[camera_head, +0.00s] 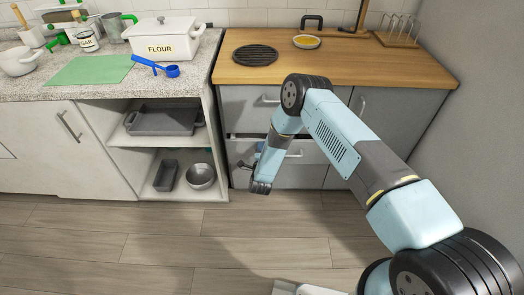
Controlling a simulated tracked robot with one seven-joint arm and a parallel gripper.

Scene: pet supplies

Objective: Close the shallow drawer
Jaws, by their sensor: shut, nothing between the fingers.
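The grey drawer unit stands under the wooden counter. A shallow middle drawer (308,152) has a bar handle (293,155). A dark gap (246,135) shows above its front, so it looks pulled out a little. An upper drawer front (240,100) above it looks flush. My arm hides part of the drawer fronts, and I cannot tell whether the gripper touches one.
On the wooden counter (380,62) are a black round grate (255,55) and a yellow-filled dish (306,42). Left of the drawers, an open shelf holds a grey tray (165,122) and a metal bowl (200,176). The wooden floor in front is clear.

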